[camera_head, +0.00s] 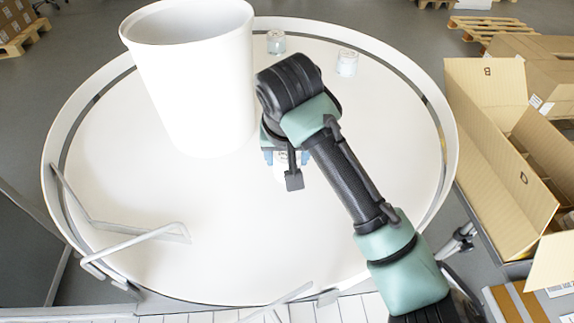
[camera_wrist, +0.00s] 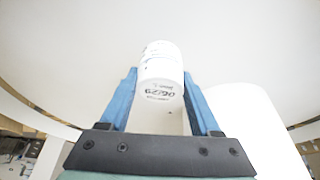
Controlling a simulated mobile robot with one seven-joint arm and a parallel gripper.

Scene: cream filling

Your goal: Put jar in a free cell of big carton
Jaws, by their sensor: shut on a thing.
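A white jar (camera_wrist: 161,75) with a printed date on the end facing the camera is between the blue fingers of my gripper (camera_wrist: 160,95) in the wrist view. My gripper (camera_head: 285,160) is shut on this jar. In the head view, only a small part of the jar (camera_head: 279,173) shows below my gripper, over the round white table. I cannot tell whether it touches the table. The big carton (camera_head: 505,160) stands open at the right, flaps spread, apart from my gripper. Its cells are mostly hidden by the flaps.
The round table (camera_head: 150,215) has a raised rim. A tall white bin-like cylinder (camera_head: 195,80) stands left of my gripper. Two other small jars, one (camera_head: 276,42) and another (camera_head: 347,63), stand at the back. Metal guide rails (camera_head: 135,235) cross the table's front left.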

